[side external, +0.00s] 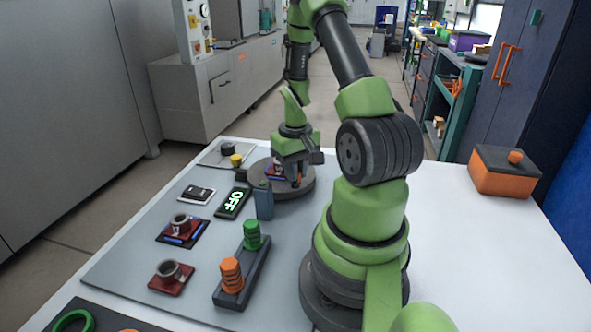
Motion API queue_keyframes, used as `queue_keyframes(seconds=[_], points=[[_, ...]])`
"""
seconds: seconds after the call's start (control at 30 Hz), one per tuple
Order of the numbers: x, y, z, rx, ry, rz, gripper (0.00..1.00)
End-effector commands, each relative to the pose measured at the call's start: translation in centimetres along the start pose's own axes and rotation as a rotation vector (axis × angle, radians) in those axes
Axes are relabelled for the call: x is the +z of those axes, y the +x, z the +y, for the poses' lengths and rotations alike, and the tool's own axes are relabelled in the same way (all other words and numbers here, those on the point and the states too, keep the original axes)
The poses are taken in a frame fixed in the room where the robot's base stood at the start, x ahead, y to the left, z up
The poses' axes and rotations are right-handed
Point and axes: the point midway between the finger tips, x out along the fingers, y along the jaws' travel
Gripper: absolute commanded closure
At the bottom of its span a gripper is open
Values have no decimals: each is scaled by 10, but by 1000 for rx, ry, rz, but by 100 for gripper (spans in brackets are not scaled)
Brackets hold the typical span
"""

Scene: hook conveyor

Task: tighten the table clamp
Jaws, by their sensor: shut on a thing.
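My gripper (290,172) points down over a round dark disc (303,189) at the back of the table. It is shut on a small red-and-blue piece (275,171), mostly hidden by the fingers. I cannot tell whether that piece rests on the disc. I cannot pick out the table clamp for certain. A blue-grey upright block (264,203) stands just in front of the disc, to the left of my arm.
A dark panel reading OFF (234,203) lies left of the block. Two dark red trays with grey cups (181,236) and a rack of orange and green stacked pieces (232,276) stand nearer. An orange box (505,180) is at right. The table's right side is mostly clear.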

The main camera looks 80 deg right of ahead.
Motion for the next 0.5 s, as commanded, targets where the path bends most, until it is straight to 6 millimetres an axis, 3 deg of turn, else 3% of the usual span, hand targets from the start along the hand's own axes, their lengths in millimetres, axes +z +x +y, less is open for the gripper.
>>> queue_keyframes(seconds=[0.5], points=[[0,-1,0,0,63,1,100]])
